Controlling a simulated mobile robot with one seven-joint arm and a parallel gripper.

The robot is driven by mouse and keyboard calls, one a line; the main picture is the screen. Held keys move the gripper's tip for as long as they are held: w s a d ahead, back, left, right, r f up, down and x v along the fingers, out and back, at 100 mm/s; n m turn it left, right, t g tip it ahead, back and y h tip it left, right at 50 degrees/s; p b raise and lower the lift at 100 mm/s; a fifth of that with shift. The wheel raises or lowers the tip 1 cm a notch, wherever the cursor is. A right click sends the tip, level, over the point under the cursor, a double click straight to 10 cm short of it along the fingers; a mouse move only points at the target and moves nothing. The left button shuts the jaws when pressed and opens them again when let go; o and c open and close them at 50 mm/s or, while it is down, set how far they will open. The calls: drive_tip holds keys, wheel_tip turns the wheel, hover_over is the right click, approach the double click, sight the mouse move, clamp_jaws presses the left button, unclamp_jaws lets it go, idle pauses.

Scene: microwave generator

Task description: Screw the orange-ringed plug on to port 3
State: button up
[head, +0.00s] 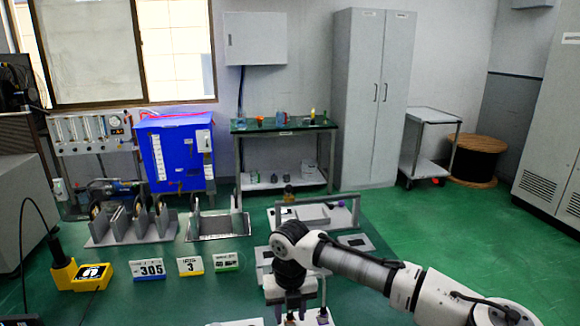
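My gripper (296,308) points down at the bottom centre of the head view, over a grey fixture. Its fingertips are small and partly cut off, so I cannot tell whether it is open or holds something. Small brownish and purple pieces show beside it at the bottom edge. A dark piece with a brownish top (289,192) stands at the back of the grey fixtures, behind my arm. I cannot make out an orange ring on any plug, nor which port is port 3. My arm hides part of the fixtures.
A grey rack (130,232) with upright discs and a grey tray (218,226) stand left. Cards reading 305 (149,269) and 3 (190,266), a green-edged card (225,262) and a yellow device (84,275) lie in front. Green surface between them is clear.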

sight(291, 313)
drive_tip(key=shift+p, duration=0.35)
idle(0.3)
drive_tip(key=shift+c, duration=0.4)
clamp_jaws()
drive_tip(key=shift+r, duration=0.15)
drive_tip(key=shift+r+p, duration=2.6)
drive_tip(key=shift+r, duration=0.25)
drive_tip(key=shift+d, duration=0.1)
drive_tip(key=shift+s+d+f, duration=0.1)
drive_tip(key=shift+s+d, duration=0.35)
drive_tip(key=shift+d, duration=0.25)
drive_tip(key=shift+s+d+f, duration=0.1)
drive_tip(key=shift+s+d, duration=0.3)
drive_tip(key=shift+d, duration=0.25)
drive_tip(key=shift+s+d+f, duration=0.1)
drive_tip(key=shift+s+d, duration=0.35)
drive_tip(key=shift+d, duration=0.25)
